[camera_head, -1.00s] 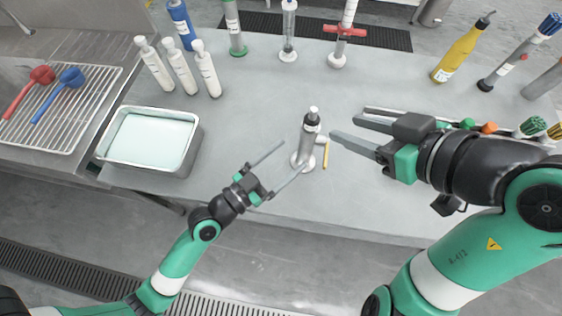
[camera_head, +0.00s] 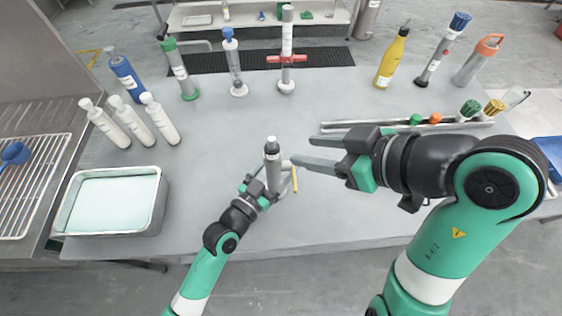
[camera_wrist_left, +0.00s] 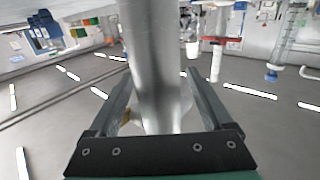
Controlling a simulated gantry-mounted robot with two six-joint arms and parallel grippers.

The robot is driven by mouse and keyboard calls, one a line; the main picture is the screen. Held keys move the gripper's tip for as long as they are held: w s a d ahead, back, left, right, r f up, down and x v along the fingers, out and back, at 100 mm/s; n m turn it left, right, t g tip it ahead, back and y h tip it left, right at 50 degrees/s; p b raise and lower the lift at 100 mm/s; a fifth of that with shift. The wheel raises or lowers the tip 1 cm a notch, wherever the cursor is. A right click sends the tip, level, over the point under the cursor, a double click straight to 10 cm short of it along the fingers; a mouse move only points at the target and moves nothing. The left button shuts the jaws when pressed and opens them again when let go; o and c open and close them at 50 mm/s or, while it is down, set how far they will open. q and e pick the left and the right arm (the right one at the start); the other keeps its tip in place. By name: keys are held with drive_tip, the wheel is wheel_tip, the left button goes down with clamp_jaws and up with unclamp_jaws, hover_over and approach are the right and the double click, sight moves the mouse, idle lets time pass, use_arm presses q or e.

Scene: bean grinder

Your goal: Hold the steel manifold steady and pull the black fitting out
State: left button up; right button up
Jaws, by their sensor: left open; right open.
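The steel manifold (camera_head: 272,172) is an upright grey cylinder on the table, with a short side branch and a yellow handle. The black fitting (camera_head: 271,147) sits at its top, under a white tip. My left gripper (camera_head: 266,184) is open, with its fingers on either side of the manifold's lower body. In the left wrist view the steel cylinder (camera_wrist_left: 155,60) stands between the two fingers, with gaps visible beside it. My right gripper (camera_head: 303,153) is open and empty, just right of the manifold's top, its fingers pointing left. The manifold's base is partly hidden by my left gripper.
A metal tray of pale liquid (camera_head: 160,205) stands at the left. White bottles (camera_head: 133,118) and several tall tubes line the back. A yellow bottle (camera_head: 392,60) stands back right. A long rack (camera_head: 350,125) lies behind my right arm. The front middle table is clear.

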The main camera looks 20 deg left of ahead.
use_arm(q)
drive_tip(key=shift+w, duration=0.25)
clamp_jaws()
use_arm(e)
drive_tip(key=shift+o, duration=0.2)
idle(0.4)
